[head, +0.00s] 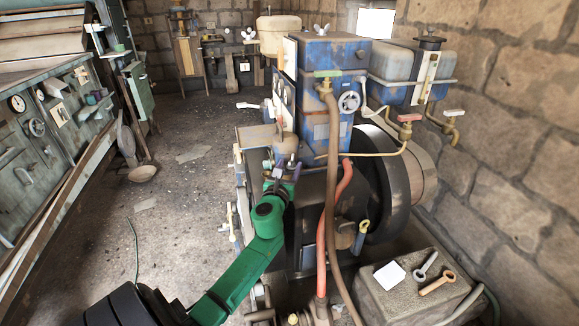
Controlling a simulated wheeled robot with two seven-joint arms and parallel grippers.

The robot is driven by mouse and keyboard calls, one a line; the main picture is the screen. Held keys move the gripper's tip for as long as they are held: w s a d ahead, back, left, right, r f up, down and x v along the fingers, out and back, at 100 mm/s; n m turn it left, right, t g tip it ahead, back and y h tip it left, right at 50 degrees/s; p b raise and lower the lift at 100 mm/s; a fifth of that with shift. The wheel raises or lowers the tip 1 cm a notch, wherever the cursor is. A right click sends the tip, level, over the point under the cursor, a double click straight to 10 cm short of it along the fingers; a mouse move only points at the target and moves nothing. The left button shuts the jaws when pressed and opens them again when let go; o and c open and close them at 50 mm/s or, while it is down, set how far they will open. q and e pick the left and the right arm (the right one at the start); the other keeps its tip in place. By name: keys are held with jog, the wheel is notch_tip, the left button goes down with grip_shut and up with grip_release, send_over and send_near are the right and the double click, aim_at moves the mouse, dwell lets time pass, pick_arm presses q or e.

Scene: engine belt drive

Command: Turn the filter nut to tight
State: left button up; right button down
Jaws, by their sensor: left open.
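My left gripper (281,168) is open at the end of the green arm, on the near left side of the engine. It is close below a small grey canister with a rounded top (287,144), which looks like the filter. I cannot make out the filter nut by itself there, because the gripper and canister overlap and are small. Whether the fingers touch anything cannot be told. The blue engine body (318,62) rises behind, with a pale wing-shaped piece (321,30) on top. My right gripper is not in view.
A brown hose (333,170) and a red hose (328,225) run down right of my gripper. A dark flywheel (375,190) stands beyond them. Floor (165,230) is open at left, before a panelled bench (50,135).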

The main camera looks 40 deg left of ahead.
pick_arm(q)
jog(key=shift+w+a, duration=0.1)
jog(key=shift+w, duration=0.25)
grip_shut()
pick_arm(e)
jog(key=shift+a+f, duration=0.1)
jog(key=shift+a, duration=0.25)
